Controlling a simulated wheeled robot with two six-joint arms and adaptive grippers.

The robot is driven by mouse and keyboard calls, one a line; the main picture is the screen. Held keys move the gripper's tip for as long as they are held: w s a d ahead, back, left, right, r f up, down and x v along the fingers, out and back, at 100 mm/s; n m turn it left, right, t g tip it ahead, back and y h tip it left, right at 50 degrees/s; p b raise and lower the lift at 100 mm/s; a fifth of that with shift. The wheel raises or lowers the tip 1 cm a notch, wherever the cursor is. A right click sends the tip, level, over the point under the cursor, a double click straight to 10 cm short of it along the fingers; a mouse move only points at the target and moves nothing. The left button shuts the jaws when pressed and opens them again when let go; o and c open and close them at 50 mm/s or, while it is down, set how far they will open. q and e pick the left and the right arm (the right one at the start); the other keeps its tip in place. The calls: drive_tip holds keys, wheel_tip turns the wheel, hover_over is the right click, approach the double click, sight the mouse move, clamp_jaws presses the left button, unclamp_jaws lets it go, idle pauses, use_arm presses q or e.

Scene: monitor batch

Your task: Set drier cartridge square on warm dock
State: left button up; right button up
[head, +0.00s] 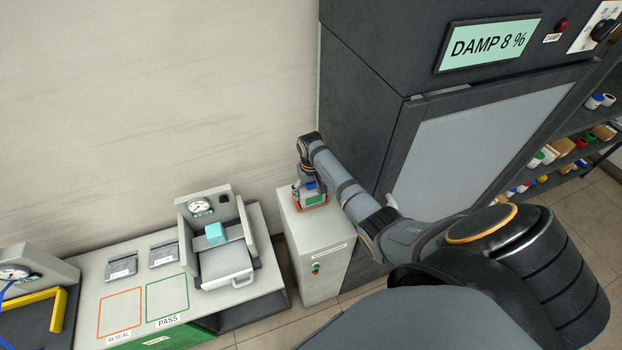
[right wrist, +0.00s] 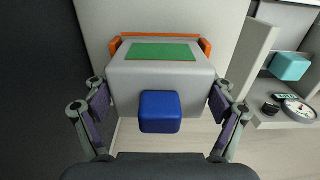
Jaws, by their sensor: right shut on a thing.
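The drier cartridge is a grey block with a green panel and a blue knob; it shows in the head view (head: 297,193) and the right wrist view (right wrist: 195,75). My right gripper (head: 308,182) is shut on its grey sides; its fingers (right wrist: 160,105) stand left and right of the body, with the blue knob between them. The cartridge is at the orange-edged dock (head: 325,203) on top of a pale cabinet. In the wrist view the orange rim (right wrist: 205,47) shows behind the cartridge's far edge and corners. Whether it is fully seated is hidden. My left gripper is not in view.
The pale cabinet (head: 322,262) stands between a dark tall cabinet (head: 360,100), whose display reads DAMP 8 %, and a bench (head: 125,300). The bench carries a gauge fixture (head: 220,255) with a teal block (head: 215,233), and marked RESEAL and PASS squares.

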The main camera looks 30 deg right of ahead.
drive_tip(key=shift+f, duration=0.5)
drive_tip(key=o, duration=1.2)
wheel_tip(320, 180, up, 12)
drive_tip(key=shift+s+f, duration=0.1)
